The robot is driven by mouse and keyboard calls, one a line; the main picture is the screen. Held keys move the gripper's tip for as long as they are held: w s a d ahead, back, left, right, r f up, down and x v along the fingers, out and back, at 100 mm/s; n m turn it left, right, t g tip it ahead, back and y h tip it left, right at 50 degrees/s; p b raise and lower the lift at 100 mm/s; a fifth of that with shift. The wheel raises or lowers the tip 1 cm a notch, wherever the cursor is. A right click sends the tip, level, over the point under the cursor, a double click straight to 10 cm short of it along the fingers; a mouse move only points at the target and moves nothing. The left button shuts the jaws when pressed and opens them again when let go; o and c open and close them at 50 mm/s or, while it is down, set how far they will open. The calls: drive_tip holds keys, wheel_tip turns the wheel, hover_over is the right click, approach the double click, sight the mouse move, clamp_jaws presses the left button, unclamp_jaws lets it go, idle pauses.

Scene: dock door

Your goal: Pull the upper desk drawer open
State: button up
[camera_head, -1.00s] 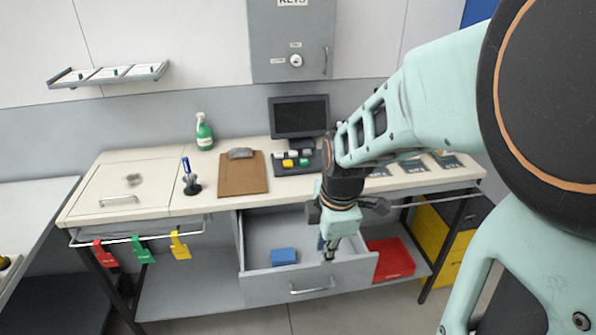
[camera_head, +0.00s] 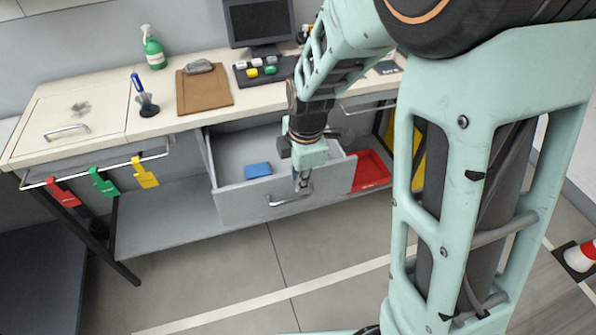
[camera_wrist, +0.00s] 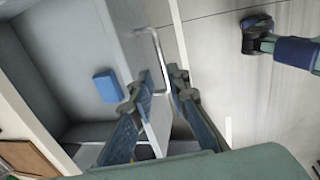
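The upper desk drawer (camera_head: 238,205) is pulled out from under the desktop (camera_head: 165,122), with its inside showing. Its handle (camera_head: 285,200) is a pale metal bar on the front panel. My gripper (camera_head: 302,184) points down at the right end of the handle. In the wrist view my gripper (camera_wrist: 160,79) has its fingers apart, with the lower end of the handle (camera_wrist: 154,50) between or just beside them; contact cannot be told. A blue block (camera_head: 257,170) lies inside the drawer.
A red tray (camera_head: 371,171) sits right of the drawer on the lower shelf. Red, green and yellow tags (camera_head: 104,182) hang from a rail at left. A clipboard (camera_head: 204,90) and spray bottle (camera_head: 153,50) stand on the desk. The floor in front is clear.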

sight(297, 198)
drive_tip(key=f, duration=0.2)
drive_tip(key=w+f, duration=0.1)
drive_tip(key=f, duration=0.5)
drive_tip(key=shift+w+a, duration=0.2)
clamp_jaws()
